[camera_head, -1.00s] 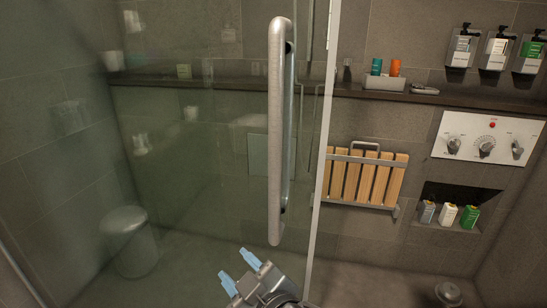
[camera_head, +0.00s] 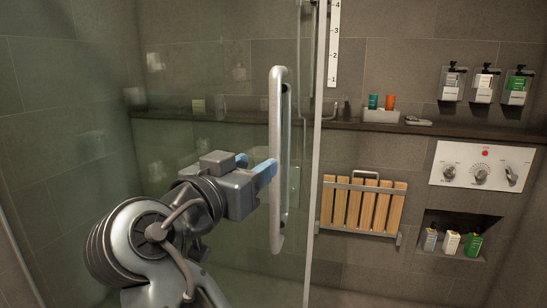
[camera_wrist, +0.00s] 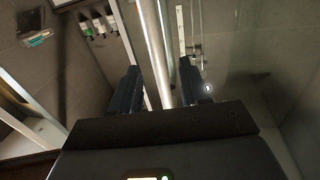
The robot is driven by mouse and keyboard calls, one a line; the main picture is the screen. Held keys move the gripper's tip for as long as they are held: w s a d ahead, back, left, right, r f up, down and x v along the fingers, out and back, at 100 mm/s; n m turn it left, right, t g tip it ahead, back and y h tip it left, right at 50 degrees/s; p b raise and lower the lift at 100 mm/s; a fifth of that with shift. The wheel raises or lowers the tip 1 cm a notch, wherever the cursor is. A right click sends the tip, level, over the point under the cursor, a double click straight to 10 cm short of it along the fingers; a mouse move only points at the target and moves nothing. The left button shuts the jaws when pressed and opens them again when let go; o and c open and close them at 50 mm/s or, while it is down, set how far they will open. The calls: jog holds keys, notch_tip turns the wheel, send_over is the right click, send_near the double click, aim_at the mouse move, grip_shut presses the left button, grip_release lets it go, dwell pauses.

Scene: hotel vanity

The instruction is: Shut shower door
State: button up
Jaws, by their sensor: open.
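The glass shower door (camera_head: 230,140) fills the left half of the head view, with its free edge upright near the middle. Its long vertical metal handle (camera_head: 277,215) stands near that edge. My gripper (camera_head: 264,172) is at the handle's left side at mid height, blue fingertips pointing right at the bar. In the wrist view the handle (camera_wrist: 156,50) runs between the two open fingers (camera_wrist: 158,85). The fingers are apart and not clamped on the bar. Whether either finger touches it cannot be told.
Right of the door edge is the open shower interior. A folded wooden seat (camera_head: 361,206), a control panel (camera_head: 482,167), wall dispensers (camera_head: 484,84) and a niche with bottles (camera_head: 451,242) are on the back wall. A dark ledge (camera_head: 450,129) crosses it.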

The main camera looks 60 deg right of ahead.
jog(key=d+p, duration=0.1)
jog(key=d, duration=0.6)
jog(key=shift+w+d, duration=0.15)
jog(key=shift+w, duration=0.1)
jog(key=shift+c, duration=0.2)
grip_shut()
